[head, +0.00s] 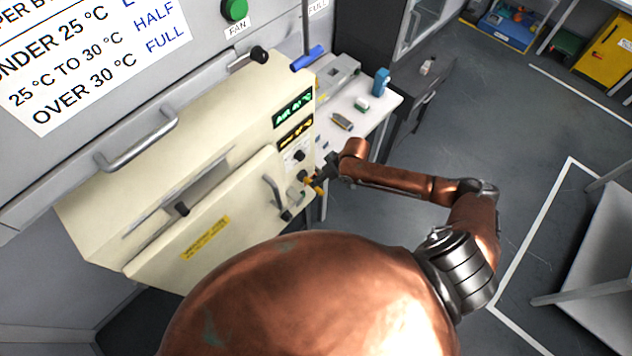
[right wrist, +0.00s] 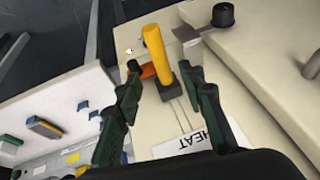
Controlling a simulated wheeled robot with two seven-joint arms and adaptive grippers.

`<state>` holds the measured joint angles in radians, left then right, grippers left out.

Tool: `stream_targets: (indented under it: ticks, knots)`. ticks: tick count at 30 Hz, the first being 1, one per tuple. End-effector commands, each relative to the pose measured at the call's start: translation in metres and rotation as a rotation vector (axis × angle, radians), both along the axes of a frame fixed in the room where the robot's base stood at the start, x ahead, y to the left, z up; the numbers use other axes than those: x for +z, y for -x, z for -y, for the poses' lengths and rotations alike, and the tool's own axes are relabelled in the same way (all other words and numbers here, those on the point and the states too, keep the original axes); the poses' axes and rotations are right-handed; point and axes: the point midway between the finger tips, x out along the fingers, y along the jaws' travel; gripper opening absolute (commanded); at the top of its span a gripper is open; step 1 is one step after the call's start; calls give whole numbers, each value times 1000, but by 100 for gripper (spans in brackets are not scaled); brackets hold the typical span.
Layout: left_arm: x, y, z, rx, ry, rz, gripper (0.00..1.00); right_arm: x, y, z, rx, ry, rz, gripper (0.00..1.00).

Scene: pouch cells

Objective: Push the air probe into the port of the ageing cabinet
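The ageing cabinet (head: 160,200) is a cream box with a handled door and a right-hand control strip. A yellow rod (right wrist: 157,52) with a dark foot stands at this strip near a HEAT label (right wrist: 202,143); it also shows in the head view (head: 318,187). I cannot tell whether it is the air probe. An orange piece (right wrist: 148,70) sits beside it. My right gripper (right wrist: 164,72) is open, its dark green fingers either side of the rod's lower part with visible gaps; it also shows in the head view (head: 323,176). The port is not clearly identifiable. My left gripper is out of view.
The cabinet's dark door handle (head: 275,194) is close left of the right gripper. A white bench (head: 375,107) with small items stands behind it. A metal bar handle (head: 138,140) juts out at the left. Open floor (head: 500,130) lies to the right.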

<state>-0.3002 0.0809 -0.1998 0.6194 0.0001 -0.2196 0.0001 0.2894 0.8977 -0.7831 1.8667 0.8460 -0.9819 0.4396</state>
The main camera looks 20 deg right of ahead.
Motion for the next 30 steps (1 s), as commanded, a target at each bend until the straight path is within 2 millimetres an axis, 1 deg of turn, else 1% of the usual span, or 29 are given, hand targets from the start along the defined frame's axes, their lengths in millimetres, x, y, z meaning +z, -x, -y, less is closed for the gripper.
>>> stream_targets:
  ticks: [1,6,9,12,16,30]
  knots:
    - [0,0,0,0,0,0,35,10,4,4,1,2,1,37]
    - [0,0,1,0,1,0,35,38,13,14,1,1,1,37]
    - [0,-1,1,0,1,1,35,50,16,17,0,0,0,37]
    - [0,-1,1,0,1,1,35,56,18,19,1,1,-1,37]
    - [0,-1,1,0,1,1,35,59,19,20,1,-1,-1,37]
    - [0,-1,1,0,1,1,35,59,19,20,1,-1,-1,37]
